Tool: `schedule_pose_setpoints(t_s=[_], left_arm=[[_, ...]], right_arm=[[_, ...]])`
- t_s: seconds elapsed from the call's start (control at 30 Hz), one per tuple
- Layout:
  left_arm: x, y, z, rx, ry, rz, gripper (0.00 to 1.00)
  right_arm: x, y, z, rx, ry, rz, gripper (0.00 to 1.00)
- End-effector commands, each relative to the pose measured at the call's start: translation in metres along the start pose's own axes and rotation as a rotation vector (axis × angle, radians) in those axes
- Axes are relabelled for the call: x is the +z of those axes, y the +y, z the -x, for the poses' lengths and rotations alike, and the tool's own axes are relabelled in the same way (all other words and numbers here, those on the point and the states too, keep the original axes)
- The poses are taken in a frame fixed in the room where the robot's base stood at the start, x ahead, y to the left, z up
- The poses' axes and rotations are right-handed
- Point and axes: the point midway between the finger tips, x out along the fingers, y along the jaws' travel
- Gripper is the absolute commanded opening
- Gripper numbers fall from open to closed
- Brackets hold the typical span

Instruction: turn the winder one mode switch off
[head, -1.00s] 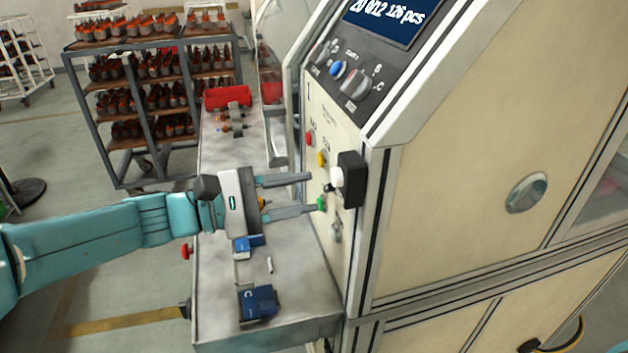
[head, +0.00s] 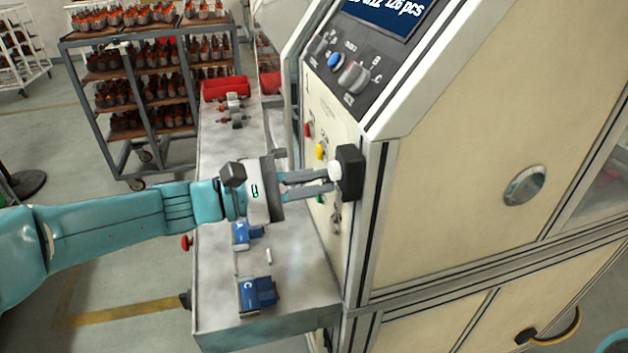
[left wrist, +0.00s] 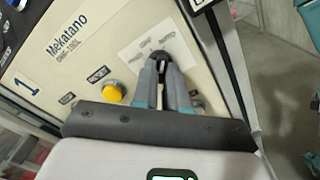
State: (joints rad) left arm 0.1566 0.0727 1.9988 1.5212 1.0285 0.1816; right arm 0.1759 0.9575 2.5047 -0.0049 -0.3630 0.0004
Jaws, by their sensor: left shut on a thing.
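The winder one panel (head: 327,110) is a cream face marked 1 on the machine's left side. It also shows in the left wrist view with the number 1 and the name Mekatano (left wrist: 80,38). My left gripper (head: 328,182) reaches in from the left to this panel. In the left wrist view its fingers (left wrist: 164,72) are closed together on a small black switch knob (left wrist: 160,56), set on a white label plate (left wrist: 150,40). The lettering there is too small to read, and the fingers partly hide the knob. My right gripper is out of view.
A black box with a white knob (head: 347,170) juts from the panel edge close to my fingers. Red, yellow (head: 319,151) and green (head: 320,198) buttons sit nearby. Blue boxes (head: 257,293) lie on the grey bench (head: 300,300). A rack (head: 75,90) stands behind.

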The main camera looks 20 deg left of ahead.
Motion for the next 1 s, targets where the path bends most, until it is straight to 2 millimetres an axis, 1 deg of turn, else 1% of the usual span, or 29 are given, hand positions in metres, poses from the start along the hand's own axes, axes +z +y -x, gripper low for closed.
schedule_pose_setpoints(t_s=[0.27,0.7,1.0], left_arm=[[0.002,0.002,0.0,0.001,-0.003,0.131,0.0],[0.004,0.003,0.0,0.001,-0.005,0.496,0.0],[0.003,0.003,0.0,0.002,-0.005,0.679,0.0]], right_arm=[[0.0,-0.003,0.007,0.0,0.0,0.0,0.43],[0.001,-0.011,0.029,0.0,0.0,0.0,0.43],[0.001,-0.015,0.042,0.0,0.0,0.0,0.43]])
